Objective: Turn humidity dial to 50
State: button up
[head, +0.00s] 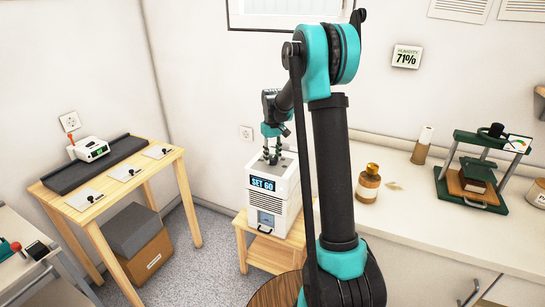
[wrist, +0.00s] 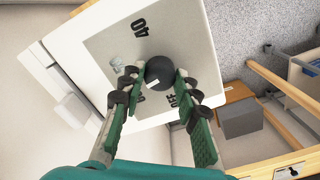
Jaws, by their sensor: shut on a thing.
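The humidity dial is a round black knob (wrist: 159,70) on the grey top plate (wrist: 105,45) of a white dehumidifier (head: 290,205). My gripper (wrist: 156,76) is shut on the knob, one fingertip on each side; in the head view it reaches down onto the unit's top (head: 272,158). A white mark on the knob points down-left in the wrist view. The plate reads "40" above left of the knob and "OFF" below it; another label at lower left is mostly hidden by a finger. The unit's display (head: 262,184) reads "SET 60".
The dehumidifier stands on a low wooden stand (head: 270,252). A wall meter (head: 406,56) reads humidity 71%. A wooden table (head: 90,205) stands at left. A counter (head: 430,235) at right holds a brown bottle (head: 368,185) and a green press (head: 480,170).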

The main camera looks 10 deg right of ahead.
aim_at(273, 158)
jog(key=m, duration=0.3)
jog(key=shift+m, duration=2.2)
jog(key=o, duration=1.1)
jog(key=shift+o, duration=0.2)
jog(key=shift+r, duration=0.15)
notch_tip(273, 158, up, 12)
jog(key=shift+s, duration=0.1)
